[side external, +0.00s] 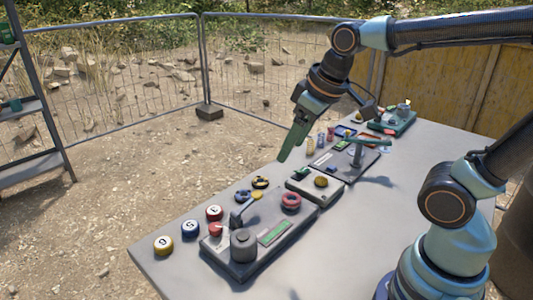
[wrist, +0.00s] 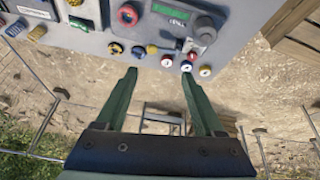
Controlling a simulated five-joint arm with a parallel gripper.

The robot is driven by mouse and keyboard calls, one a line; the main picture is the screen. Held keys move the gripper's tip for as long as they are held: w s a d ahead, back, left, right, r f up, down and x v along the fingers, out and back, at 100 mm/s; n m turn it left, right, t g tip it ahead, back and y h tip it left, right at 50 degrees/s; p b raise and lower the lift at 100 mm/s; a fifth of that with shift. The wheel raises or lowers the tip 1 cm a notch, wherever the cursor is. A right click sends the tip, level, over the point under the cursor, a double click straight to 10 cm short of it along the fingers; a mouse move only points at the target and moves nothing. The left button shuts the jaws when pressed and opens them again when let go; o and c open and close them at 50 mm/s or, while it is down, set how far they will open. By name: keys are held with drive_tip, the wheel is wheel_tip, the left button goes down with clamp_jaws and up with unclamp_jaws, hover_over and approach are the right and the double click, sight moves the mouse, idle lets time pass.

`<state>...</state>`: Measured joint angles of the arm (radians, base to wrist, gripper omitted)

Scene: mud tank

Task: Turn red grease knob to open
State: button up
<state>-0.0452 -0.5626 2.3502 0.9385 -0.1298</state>
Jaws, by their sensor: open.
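A round red knob (side external: 291,202) sits on the dark grey panel (side external: 240,271) near the table's front; it also shows at the top of the wrist view (wrist: 127,15). A smaller red cap (side external: 215,229) stands at the panel's left edge and shows in the wrist view too (wrist: 152,49). I cannot read which is the grease knob. My gripper (side external: 283,157) hangs above the table's left edge, above and behind the round knob. Its green fingers (wrist: 160,74) are spread apart with nothing between them. It touches nothing.
A grey cylinder (side external: 243,245) and green display (side external: 275,233) share the panel. A yellow knob (side external: 321,182) sits on a pale box behind. A T-handle (side external: 357,150) stands farther back. The right tabletop is clear.

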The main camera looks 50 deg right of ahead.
drive_tip(key=w+a+f+n+g, duration=0.2)
drive_tip(key=w+a+n, duration=0.3)
drive_tip(key=w, duration=0.2)
drive_tip(key=n+g, duration=0.3)
drive_tip(key=n, duration=0.3)
approach(215, 226)
wheel_tip(215, 226, down, 8)
drive_tip(key=shift+s+a+f, duration=0.1)
drive_tip(key=shift+a+f, duration=0.05)
drive_tip(key=shift+f, duration=0.1)
clamp_jaws()
